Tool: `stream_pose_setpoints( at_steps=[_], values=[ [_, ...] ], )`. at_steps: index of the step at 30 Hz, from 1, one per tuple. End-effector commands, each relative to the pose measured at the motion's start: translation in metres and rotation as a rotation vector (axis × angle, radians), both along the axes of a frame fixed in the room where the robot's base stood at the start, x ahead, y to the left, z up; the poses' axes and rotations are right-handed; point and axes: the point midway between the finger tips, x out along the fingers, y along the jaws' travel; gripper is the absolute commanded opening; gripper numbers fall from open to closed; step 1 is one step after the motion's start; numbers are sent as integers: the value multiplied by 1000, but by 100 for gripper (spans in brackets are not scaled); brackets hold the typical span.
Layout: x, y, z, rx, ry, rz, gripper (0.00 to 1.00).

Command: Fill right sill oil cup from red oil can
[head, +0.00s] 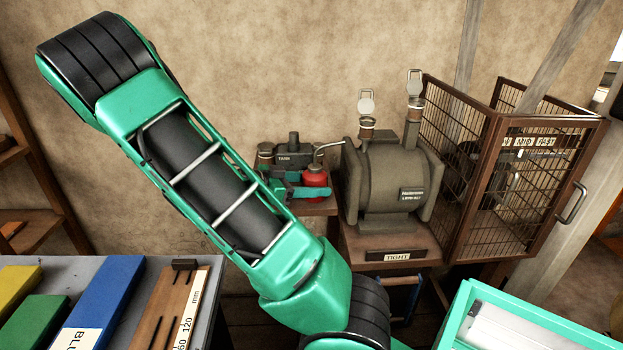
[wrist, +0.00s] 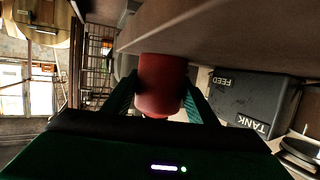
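The red oil can (head: 317,178), with a thin bent spout, stands on a small shelf beside the dark machine housing. My gripper (head: 298,190) is at the can, with its teal fingers around the can's body. In the wrist view, the red can (wrist: 161,85) sits between the two fingers, one close along each side. I cannot tell whether both fingers press on it. Two brownish oil cups with raised round lids stand on top of the housing: a nearer one (head: 367,127) and a farther one (head: 414,104). Their insides are hidden.
A dark feed tank (head: 287,157) stands just left of the can, and shows close by in the wrist view (wrist: 247,98). A brown wire cage (head: 480,150) stands right of the housing (head: 392,190). A grey bench (head: 135,285) with coloured blocks is front left.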

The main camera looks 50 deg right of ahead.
Motion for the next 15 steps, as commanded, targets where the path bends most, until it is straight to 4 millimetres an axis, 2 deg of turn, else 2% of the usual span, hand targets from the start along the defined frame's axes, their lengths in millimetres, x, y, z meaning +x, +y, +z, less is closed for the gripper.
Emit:
stream_pose_setpoints(
  at_steps=[5, 15],
  values=[
    [0, 0, 5, -1, -2, 0, 21],
    [1, 0, 28, -1, -4, 1, 21]
  ],
)
